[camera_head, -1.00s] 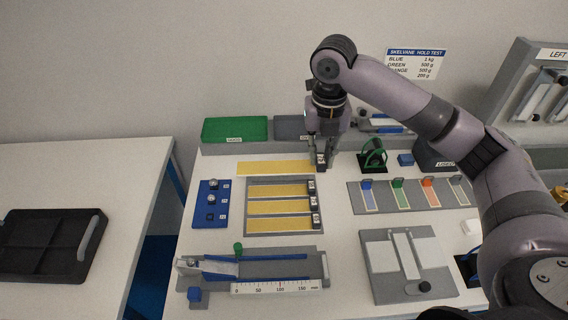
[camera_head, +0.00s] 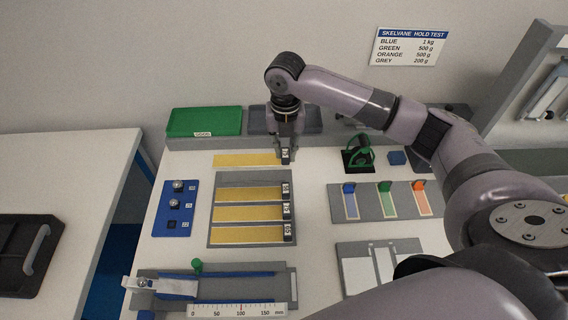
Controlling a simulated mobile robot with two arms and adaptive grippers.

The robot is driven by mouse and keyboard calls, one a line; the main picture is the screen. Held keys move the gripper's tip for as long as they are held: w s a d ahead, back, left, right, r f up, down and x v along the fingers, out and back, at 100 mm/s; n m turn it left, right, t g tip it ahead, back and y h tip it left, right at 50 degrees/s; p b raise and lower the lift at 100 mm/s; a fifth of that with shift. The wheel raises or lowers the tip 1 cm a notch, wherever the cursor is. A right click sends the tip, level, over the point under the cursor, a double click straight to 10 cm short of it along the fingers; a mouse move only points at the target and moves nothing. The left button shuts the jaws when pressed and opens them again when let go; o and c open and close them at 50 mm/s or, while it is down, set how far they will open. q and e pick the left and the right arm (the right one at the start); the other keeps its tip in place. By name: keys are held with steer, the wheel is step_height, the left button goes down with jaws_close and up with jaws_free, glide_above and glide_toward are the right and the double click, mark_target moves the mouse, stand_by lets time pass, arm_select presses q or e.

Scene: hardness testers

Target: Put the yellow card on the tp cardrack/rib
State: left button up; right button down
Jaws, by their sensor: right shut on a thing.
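My right gripper (camera_head: 285,154) is shut on the dark, white-labelled end piece of a yellow card (camera_head: 244,160). The card extends left from the fingers, along the far edge of the grey card rack (camera_head: 230,178). I cannot tell whether it is raised or touches the surface. Three other yellow cards (camera_head: 248,194) lie in the rack, one in front of another, with dark end pieces at the right. A bare grey strip of the rack shows between the held card and the rearmost of these. My left gripper is not in view.
A green tray (camera_head: 204,121) and a grey one stand behind the card. A blue block with knobs (camera_head: 174,207) is left of the rack. A ruler fixture (camera_head: 238,309) lies in front. A stand with coloured tabs (camera_head: 367,202) and a green-handled tool (camera_head: 358,153) are right.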

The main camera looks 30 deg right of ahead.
mark_target(285, 175)
step_height(285, 175, down, 3)
steer(key=shift+r, duration=0.1)
step_height(285, 175, down, 4)
steer(key=shift+f, duration=0.1)
arm_select(q)
steer(key=shift+w+d+r, duration=0.35)
steer(key=shift+w+d, duration=0.2)
steer(key=shift+d, duration=0.1)
arm_select(e)
steer(key=shift+f, duration=0.1)
steer(key=c, duration=1.5)
jaws_free()
steer(key=shift+f, duration=0.1)
step_height(285, 175, up, 12)
steer(key=shift+r+b, duration=0.15)
steer(key=shift+b, duration=0.4)
arm_select(q)
steer(key=shift+f, duration=0.75)
